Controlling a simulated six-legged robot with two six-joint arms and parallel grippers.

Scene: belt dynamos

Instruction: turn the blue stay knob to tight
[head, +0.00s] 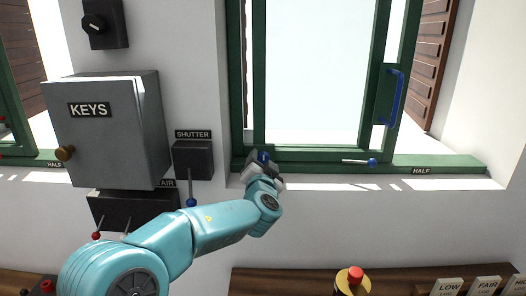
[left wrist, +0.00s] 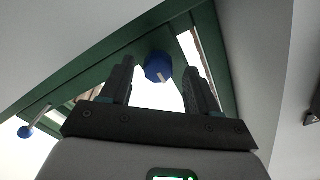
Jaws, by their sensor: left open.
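The blue stay knob (head: 263,156) is on the green window frame at its lower left corner. In the left wrist view the knob (left wrist: 157,66) is faceted, with a pale pointer line running toward the lower right. My left gripper (head: 259,162) is at the knob, with its fingers open on either side of it. Gaps show between the knob and both fingers in the wrist view. No tight or loose mark is readable. A metal stay rod with a blue ball end (head: 372,162) lies along the sill to the right. My right gripper is not in view.
A grey KEYS box (head: 108,130) hangs left of the window. A SHUTTER lever box (head: 192,159) is between them, close above my left arm. A blue window handle (head: 396,98) is at right.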

